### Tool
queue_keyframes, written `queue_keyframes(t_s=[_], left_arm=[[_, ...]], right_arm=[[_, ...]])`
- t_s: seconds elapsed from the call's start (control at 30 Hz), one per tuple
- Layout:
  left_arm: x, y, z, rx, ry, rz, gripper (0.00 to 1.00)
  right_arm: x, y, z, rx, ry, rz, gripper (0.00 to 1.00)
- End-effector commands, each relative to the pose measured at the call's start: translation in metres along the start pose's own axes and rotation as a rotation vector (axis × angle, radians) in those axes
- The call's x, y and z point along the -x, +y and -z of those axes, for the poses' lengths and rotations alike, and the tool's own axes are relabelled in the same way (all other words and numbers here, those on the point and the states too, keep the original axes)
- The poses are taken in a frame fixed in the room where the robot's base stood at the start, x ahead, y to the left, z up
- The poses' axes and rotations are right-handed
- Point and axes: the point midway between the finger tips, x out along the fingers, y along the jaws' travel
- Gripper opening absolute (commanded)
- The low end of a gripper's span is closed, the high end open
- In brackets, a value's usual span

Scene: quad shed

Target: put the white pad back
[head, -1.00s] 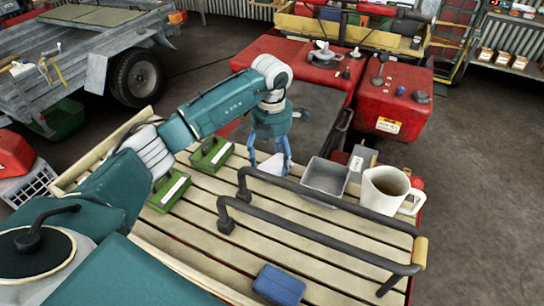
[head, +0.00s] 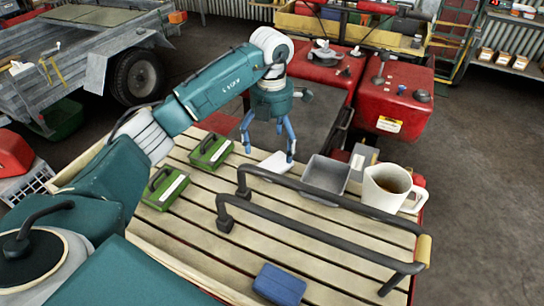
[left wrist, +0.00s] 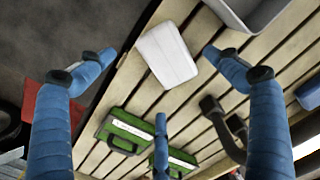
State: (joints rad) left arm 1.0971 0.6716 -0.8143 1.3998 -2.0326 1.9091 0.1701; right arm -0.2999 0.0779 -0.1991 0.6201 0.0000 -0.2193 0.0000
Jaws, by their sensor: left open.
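The white pad (head: 271,164) lies on the wooden slats of the rack, close to its far edge, between a green block and the grey tray. It also shows in the left wrist view (left wrist: 168,53), lying flat with its whole top face visible. My left gripper (head: 268,150) is just above the pad with its blue fingers spread around it. In the left wrist view the fingers are apart and none clearly touches the pad. My right gripper is not in view.
Two green blocks with handles (head: 211,150) (head: 164,188) sit left of the pad. A grey tray (head: 325,176) and a white mug (head: 388,186) stand to the right. Dark handrails (head: 310,241) run across the slats. A blue box (head: 279,285) lies in front.

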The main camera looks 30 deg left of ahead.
Motion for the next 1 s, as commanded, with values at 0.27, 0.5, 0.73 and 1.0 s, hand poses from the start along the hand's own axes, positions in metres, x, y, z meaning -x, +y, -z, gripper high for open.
queue_keyframes(t_s=[0.27,0.5,0.73,1.0], left_arm=[[0.056,0.001,-0.001,0.000,-0.003,-0.002,0.90],[0.072,0.000,0.000,0.000,0.001,0.000,0.90],[0.072,0.000,0.000,0.000,0.001,0.000,0.90],[0.073,0.000,0.000,0.000,0.001,0.000,0.90]], right_arm=[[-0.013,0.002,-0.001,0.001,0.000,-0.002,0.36],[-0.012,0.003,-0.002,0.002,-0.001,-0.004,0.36],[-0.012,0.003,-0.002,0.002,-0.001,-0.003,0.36],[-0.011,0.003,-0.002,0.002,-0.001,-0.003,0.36]])
